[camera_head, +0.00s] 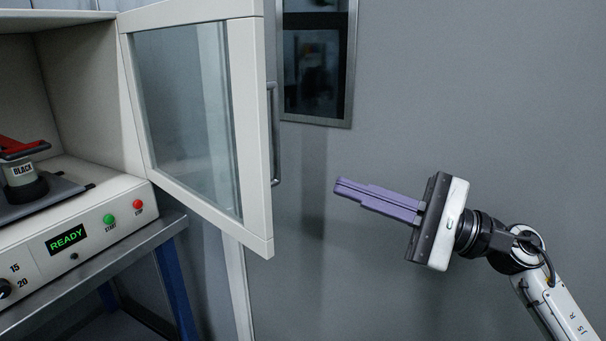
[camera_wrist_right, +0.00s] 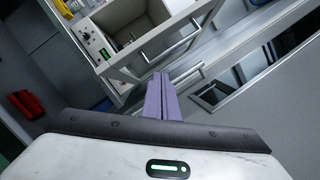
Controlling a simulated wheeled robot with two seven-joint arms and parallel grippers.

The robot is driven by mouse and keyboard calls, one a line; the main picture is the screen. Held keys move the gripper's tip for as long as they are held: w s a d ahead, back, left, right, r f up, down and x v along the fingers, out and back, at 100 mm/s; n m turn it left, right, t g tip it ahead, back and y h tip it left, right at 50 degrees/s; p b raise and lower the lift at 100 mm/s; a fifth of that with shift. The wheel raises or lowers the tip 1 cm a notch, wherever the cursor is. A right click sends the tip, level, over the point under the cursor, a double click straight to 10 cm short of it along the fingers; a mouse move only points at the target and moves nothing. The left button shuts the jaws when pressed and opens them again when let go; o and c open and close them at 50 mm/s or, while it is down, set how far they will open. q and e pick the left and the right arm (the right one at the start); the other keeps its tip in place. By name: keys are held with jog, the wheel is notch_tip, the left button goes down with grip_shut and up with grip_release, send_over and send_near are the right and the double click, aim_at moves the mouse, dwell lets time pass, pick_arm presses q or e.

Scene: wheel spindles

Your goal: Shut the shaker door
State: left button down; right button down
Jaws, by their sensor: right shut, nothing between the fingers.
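The shaker (camera_head: 100,205) stands at the left in the head view, with its front open. Its glass door (camera_head: 190,115) is hinged at the cabinet's right side and swung wide open. A vertical bar handle (camera_head: 274,135) is on the door's outer side. My right gripper (camera_head: 340,187) is shut and empty, to the right of the door and apart from it, pointing left toward the handle's side. In the right wrist view the purple fingers (camera_wrist_right: 160,76) are together, with the door frame (camera_wrist_right: 125,75) beyond them. My left gripper is not in view.
A can labelled BLACK (camera_head: 22,178) sits inside the shaker under a red clamp (camera_head: 20,147). The panel display (camera_head: 65,238) reads READY. The shaker rests on a metal bench with blue legs (camera_head: 176,285). A grey wall with a dark window (camera_head: 315,65) is behind.

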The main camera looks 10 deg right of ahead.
jog(key=w+a+r+n+g+h+p, duration=0.1)
jog(key=w+a+r+n+h+p, duration=0.1)
jog(key=a+n, duration=0.5)
jog(key=w+n+p, duration=0.1)
jog(key=w, duration=0.1)
jog(key=shift+w+g, duration=0.4)
